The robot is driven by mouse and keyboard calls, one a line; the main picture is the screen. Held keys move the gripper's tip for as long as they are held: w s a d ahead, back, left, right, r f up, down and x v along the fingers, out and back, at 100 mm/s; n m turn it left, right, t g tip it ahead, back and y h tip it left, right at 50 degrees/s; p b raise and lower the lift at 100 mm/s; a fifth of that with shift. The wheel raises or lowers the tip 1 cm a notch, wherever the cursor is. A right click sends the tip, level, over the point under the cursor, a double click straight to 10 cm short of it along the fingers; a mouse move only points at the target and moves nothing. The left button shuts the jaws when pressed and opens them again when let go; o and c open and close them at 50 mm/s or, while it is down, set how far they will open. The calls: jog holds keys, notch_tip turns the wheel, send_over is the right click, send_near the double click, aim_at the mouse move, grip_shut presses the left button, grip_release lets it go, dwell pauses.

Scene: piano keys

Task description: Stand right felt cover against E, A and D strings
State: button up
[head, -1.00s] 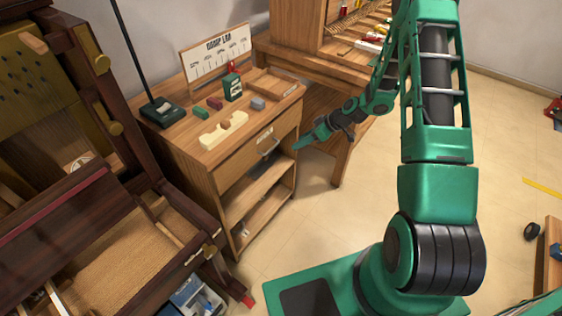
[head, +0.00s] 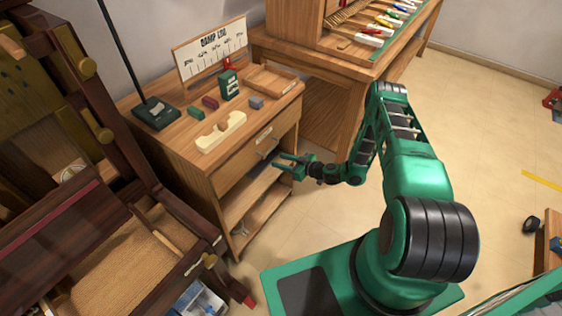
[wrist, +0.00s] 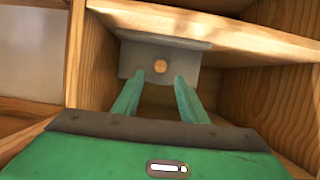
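My gripper (head: 279,162) is at the front of the wooden cabinet (head: 286,118), near the handle (head: 268,148) and the open shelf below it. In the wrist view my gripper (wrist: 160,80) is open, its two green fingers apart with nothing held between them. I cannot make out a felt cover or E, A and D strings for certain in either view.
On the cabinet top are a cream block (head: 221,133), a green box (head: 229,86), small coloured blocks, a sign (head: 210,49) and a black stand (head: 156,113). A dark wooden piano frame (head: 125,235) stands at left, a workbench (head: 320,88) behind. Floor at right is mostly clear.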

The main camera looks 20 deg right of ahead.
jog(key=shift+x, duration=4.35)
grip_shut()
jog(key=shift+r, duration=1.5)
